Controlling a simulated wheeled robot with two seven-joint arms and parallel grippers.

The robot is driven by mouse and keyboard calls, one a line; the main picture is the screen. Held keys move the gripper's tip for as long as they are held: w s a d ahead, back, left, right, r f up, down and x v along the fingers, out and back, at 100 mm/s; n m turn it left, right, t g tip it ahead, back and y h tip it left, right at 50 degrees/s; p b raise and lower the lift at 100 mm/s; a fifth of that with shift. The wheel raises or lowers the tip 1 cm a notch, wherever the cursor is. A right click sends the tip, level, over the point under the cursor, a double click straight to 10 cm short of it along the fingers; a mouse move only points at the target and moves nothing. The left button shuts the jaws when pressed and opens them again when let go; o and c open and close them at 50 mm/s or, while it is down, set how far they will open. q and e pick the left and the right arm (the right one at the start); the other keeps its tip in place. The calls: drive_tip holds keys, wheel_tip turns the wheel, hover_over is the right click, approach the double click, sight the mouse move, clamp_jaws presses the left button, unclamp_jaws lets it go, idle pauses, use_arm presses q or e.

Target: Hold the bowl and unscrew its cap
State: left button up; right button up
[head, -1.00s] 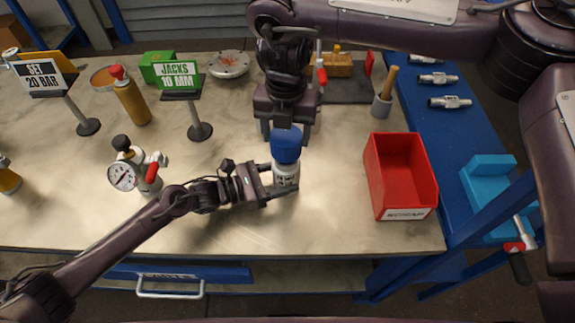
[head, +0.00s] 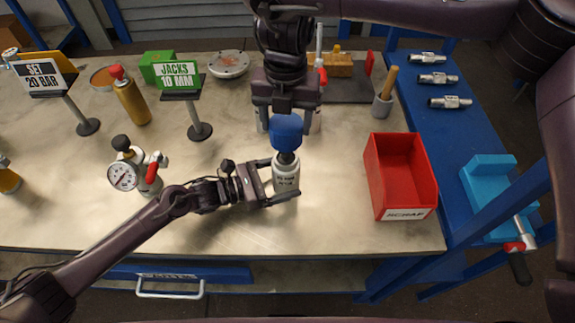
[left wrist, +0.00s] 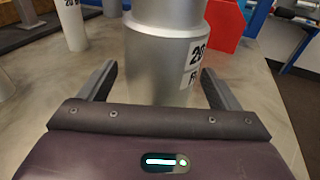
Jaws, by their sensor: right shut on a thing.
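The task's bowl looks like a pale grey upright vessel (head: 286,176) with a printed label. It also shows in the left wrist view (left wrist: 163,55) as a stepped silver cylinder. Its blue cap (head: 286,130) is above it, with a dark neck between them. I cannot tell whether the cap is still joined to the vessel. My right gripper (head: 289,120) comes from above and is shut on the cap. My left gripper (head: 274,180) is open, its fingers on either side of the vessel. In the left wrist view, a small gap shows beside the left finger.
A red bin (head: 401,177) stands to the right. A gauge fitting (head: 135,170) and a green-signed stand (head: 190,100) are to the left. A mallet in a cup (head: 384,98) stands behind. The table front is clear.

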use_arm(q)
drive_tip(key=shift+a, duration=0.15)
drive_tip(key=v, duration=1.1)
drive_tip(key=shift+s+a, duration=0.15)
drive_tip(key=shift+a, duration=0.2)
drive_tip(key=shift+s, duration=0.1)
